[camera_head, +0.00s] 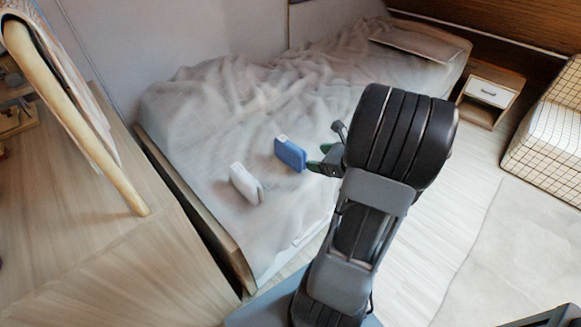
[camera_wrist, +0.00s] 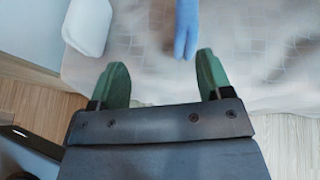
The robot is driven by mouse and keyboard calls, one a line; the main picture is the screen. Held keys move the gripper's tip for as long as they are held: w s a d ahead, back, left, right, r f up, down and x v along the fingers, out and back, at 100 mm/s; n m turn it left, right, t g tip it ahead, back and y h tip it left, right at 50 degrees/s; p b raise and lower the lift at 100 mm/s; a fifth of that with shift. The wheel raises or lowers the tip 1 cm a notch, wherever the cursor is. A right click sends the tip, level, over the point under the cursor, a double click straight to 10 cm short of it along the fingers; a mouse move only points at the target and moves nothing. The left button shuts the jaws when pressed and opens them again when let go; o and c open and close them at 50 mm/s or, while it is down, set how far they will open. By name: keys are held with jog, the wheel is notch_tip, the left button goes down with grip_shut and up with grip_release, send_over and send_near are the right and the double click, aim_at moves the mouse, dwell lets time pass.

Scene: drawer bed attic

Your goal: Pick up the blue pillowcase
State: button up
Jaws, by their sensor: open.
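In the wrist view part of the blue pillowcase (camera_wrist: 187,28) shows at the top edge, ahead of the fingers and nearer the right one. My gripper (camera_head: 318,158) is close to its right side in the head view. In the wrist view my gripper (camera_wrist: 162,80) has its two green fingertips spread wide, with nothing between them. Whether a fingertip touches the pillowcase cannot be told.
A white folded pack (camera_head: 245,184) lies left of the blue one; it also shows in the wrist view (camera_wrist: 88,25). The bed (camera_head: 200,120) has a rumpled cover and a wooden side edge. A nightstand (camera_head: 490,93) stands at the right. Wooden floor lies in front.

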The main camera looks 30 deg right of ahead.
aim_at(303, 151)
jog(key=w+f+b, duration=0.1)
jog(key=w, duration=0.1)
jog(key=w+d+f+m+b, duration=0.1)
jog(key=w+f, duration=0.1)
jog(key=w+f+m+t+h, duration=0.1)
jog(key=w+f, duration=0.1)
jog(key=shift+d+b, duration=0.25)
jog(key=shift+b, duration=0.15)
jog(key=shift+b+x, duration=1)
jog(key=shift+x, duration=2.15)
jog(key=shift+w+d+r, duration=0.1)
jog(key=shift+r, duration=0.15)
jog(key=shift+c, duration=0.4)
jog(key=c, duration=0.9)
jog(key=shift+c, duration=0.4)
jog(key=shift+r, duration=0.15)
